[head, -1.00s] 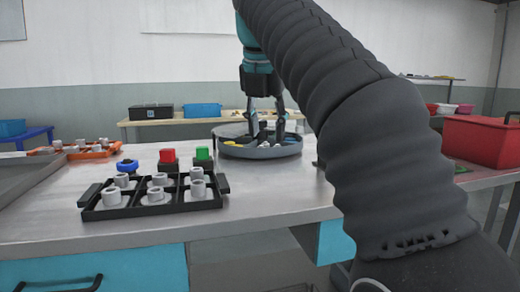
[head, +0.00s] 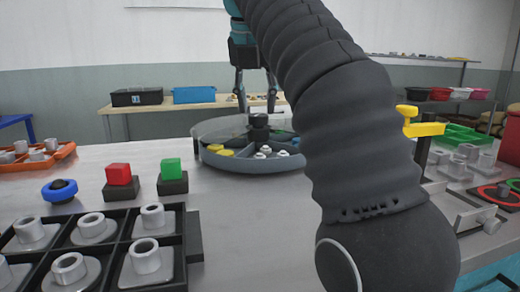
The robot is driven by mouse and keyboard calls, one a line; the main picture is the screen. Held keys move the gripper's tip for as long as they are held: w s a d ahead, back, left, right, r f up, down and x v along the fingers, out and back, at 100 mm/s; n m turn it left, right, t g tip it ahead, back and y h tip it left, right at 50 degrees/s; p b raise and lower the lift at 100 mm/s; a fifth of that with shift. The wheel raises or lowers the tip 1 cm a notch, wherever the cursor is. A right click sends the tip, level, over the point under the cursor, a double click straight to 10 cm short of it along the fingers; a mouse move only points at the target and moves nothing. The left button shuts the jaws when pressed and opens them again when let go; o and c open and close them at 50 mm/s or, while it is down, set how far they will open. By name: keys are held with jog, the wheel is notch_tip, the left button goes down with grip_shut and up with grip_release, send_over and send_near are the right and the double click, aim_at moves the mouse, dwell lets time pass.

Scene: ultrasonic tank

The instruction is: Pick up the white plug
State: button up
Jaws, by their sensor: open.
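Small white plugs (head: 266,151) sit in the front compartment of a round grey divided tray (head: 250,166) on the table, in the middle of the head view. Yellow pieces (head: 222,152) lie in the compartment to their left. My gripper (head: 256,100) hangs above the tray, behind its dark central knob (head: 258,128). Its fingers are apart and it looks empty. My arm covers the right part of the tray, so some of its contents are hidden.
A black tray (head: 192,236) with several grey cylindrical parts stands front left. Red (head: 119,174) and green (head: 170,169) blocks and a blue ring (head: 59,190) stand behind it. A yellow-handled clamp (head: 424,129) is at right. Bare tabletop lies between the trays.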

send_over(259, 154)
jog(key=s, duration=0.2)
notch_tip(259, 154, down, 8)
jog(key=shift+s, duration=0.15)
jog(key=shift+x, duration=2.55)
jog(key=shift+a, duration=0.15)
jog(key=c, duration=0.5)
